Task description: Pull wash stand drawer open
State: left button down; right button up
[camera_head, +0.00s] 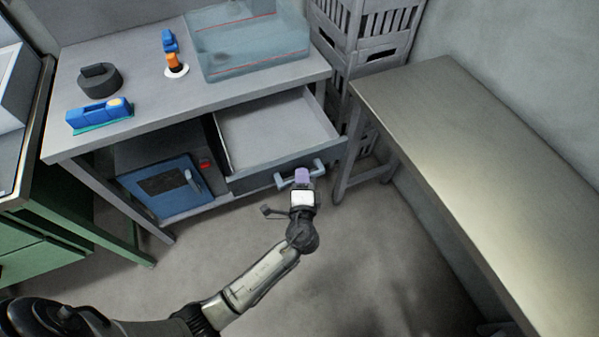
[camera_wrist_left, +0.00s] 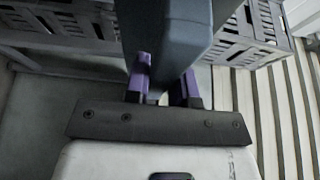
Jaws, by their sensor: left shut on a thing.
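The wash stand (camera_head: 140,128) is a grey table at the upper left. Its drawer (camera_head: 272,130) is pulled out under the right part of the top, and its inside looks empty. A bar handle (camera_head: 286,182) runs along the drawer's dark front. My left gripper (camera_head: 302,176), with purple fingers, is at the right part of this handle and shut on it. In the left wrist view the purple fingers (camera_wrist_left: 166,84) sit either side of a dark grey part. The exact contact is hidden there. My right gripper is not in view.
A blue-doored box (camera_head: 165,188) stands on the shelf left of the drawer. A clear basin (camera_head: 248,40), an orange and blue bottle (camera_head: 173,55), a dark round item (camera_head: 98,80) and a blue tool (camera_head: 100,113) are on top. A bench (camera_head: 450,150) and crates (camera_head: 365,35) are right. Floor in front is clear.

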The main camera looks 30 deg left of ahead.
pick_arm(q)
jog(key=c, duration=1)
grip_release()
jog(key=shift+o, duration=0.2)
jog(key=p+v, duration=0.1)
jog(key=v, duration=1.3)
jog(key=shift+a, duration=0.1)
